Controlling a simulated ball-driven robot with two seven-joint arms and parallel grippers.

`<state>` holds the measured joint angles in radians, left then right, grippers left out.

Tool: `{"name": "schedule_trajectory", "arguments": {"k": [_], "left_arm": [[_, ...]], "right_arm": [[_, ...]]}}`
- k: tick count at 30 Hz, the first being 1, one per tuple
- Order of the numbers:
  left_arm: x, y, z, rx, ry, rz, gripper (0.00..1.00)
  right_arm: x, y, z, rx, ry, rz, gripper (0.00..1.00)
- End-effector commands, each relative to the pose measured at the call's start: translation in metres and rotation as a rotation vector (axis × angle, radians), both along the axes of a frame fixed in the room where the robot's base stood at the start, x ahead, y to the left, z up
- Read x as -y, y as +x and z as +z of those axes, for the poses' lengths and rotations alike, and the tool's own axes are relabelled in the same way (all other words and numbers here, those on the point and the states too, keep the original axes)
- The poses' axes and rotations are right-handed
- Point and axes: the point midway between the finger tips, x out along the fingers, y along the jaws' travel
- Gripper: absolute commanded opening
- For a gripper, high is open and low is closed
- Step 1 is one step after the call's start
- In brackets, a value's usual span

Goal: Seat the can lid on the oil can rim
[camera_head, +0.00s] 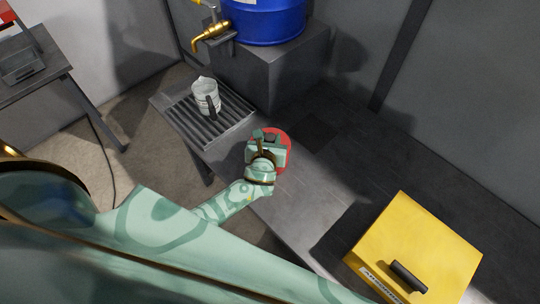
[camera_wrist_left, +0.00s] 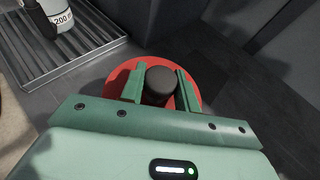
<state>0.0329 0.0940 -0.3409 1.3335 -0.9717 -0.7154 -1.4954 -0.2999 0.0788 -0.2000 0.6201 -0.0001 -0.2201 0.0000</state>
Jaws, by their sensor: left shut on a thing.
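A round red lid (camera_head: 286,138) with a black knob lies over the grey bench, and it also shows in the left wrist view (camera_wrist_left: 117,80). My left gripper (camera_head: 268,137) is above it, shut on the black knob (camera_wrist_left: 160,82) with one green finger on each side. The gripper covers much of the lid in the head view. I cannot tell whether the lid touches anything below. A pale jug-like can (camera_head: 205,92) with a dark handle stands upright on the slatted tray, apart from the lid; its marking "200" (camera_wrist_left: 62,19) shows in the left wrist view. My right gripper is not in view.
The slatted tray (camera_head: 234,133) is at the bench's far left end. A blue drum (camera_head: 265,20) with a brass tap (camera_head: 211,36) stands on a grey block (camera_head: 270,75) behind. A yellow box (camera_head: 425,245) with a black handle is at the lower right. The bench (camera_head: 315,205) between is clear.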

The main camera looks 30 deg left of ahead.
Motion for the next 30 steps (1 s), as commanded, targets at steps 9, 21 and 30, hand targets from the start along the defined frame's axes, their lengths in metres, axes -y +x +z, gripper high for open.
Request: {"name": "schedule_trajectory", "arguments": {"k": [9, 21, 30], "left_arm": [[0.0001, 0.0, -0.0022, 0.0, 0.0, 0.0, 0.09], [0.0001, 0.0001, -0.0082, 0.0, 0.0, 0.0, 0.09], [0.0002, -0.0003, -0.0097, -0.001, 0.0, 0.0, 0.51]], "right_arm": [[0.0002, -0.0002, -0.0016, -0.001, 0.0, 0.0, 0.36], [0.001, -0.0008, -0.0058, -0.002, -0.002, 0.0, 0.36], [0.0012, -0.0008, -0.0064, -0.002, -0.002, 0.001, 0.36]]}}
